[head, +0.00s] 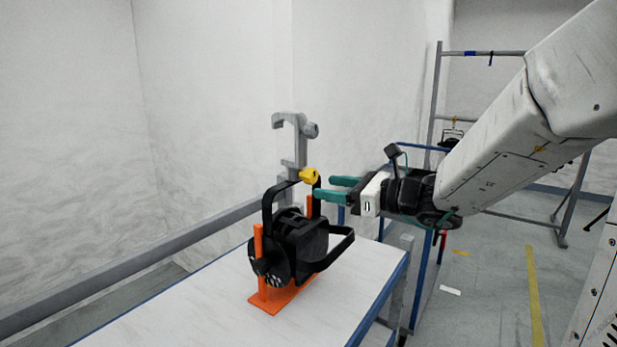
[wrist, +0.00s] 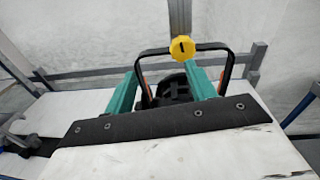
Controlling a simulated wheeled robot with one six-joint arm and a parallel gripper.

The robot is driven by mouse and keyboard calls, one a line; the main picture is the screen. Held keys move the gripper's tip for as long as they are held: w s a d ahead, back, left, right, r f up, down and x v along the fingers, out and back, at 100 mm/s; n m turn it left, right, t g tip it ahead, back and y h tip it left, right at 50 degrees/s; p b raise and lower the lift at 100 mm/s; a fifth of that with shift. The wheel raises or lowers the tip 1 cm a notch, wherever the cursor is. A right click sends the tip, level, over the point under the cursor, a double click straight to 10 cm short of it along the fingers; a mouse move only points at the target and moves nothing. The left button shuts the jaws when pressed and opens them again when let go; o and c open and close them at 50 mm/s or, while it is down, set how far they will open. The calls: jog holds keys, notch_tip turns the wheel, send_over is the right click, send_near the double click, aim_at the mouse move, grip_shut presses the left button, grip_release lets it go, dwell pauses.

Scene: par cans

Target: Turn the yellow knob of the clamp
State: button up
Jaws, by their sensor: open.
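The yellow knob (head: 310,176) sits at the lower end of the grey clamp (head: 291,140), at the top of the black par can (head: 299,240). In the wrist view the yellow knob (wrist: 182,48) is ahead, above the black yoke (wrist: 231,72) and between the lines of the two fingers. My gripper (head: 331,189) is open, its teal fingers pointing left close to the right of the knob. It also shows in the wrist view (wrist: 168,85) with nothing between its fingers. I cannot tell whether a finger touches the yoke.
The par can stands in an orange stand (head: 262,304) on a white table with a blue edge (head: 190,318). A grey rail (head: 100,285) runs behind the table. A metal rack (head: 437,90) stands at the right. The table's front left is clear.

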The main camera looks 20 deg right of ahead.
aim_at(315, 177)
jog(key=w, duration=0.2)
jog(key=w+a+m+t, duration=0.1)
jog(key=w, duration=0.2)
jog(key=w+a+m, duration=0.1)
jog(key=w, duration=0.2)
jog(key=shift+a+r+h, duration=0.1)
jog(key=shift+h, duration=0.3)
